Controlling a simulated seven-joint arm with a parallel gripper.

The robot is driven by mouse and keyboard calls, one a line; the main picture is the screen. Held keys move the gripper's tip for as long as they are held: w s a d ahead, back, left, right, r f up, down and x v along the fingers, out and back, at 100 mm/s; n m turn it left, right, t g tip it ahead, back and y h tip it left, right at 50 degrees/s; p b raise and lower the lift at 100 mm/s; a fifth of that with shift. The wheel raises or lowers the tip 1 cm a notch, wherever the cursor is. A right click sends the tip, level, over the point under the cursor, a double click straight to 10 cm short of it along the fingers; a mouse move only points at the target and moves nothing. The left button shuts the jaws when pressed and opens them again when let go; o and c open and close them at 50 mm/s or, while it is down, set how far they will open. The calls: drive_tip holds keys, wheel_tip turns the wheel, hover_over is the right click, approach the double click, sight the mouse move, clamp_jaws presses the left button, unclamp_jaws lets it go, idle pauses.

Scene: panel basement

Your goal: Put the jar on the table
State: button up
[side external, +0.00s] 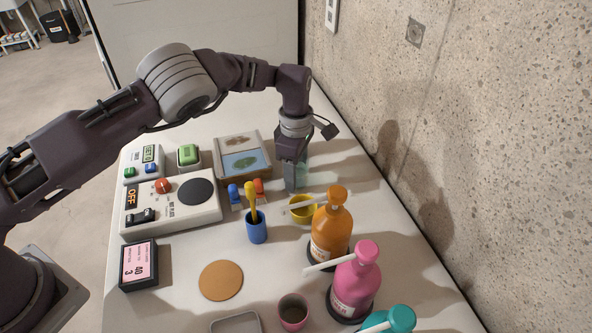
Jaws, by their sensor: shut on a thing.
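My gripper (291,186) points down at the right part of the table (185,271), near the wall side. It is shut on a pale green, see-through thing that looks like the jar (303,174). The jar shows only in part behind the fingers, so its shape and lid are hidden. I cannot tell whether its base touches the table.
Close in front are a yellow cup (301,213), a blue cup (257,231) with a yellow tool, and an orange pump bottle (331,233). A pink bottle (355,285) stands nearer. A picture box (243,157) lies left.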

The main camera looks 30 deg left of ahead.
drive_tip(key=o, duration=1.6)
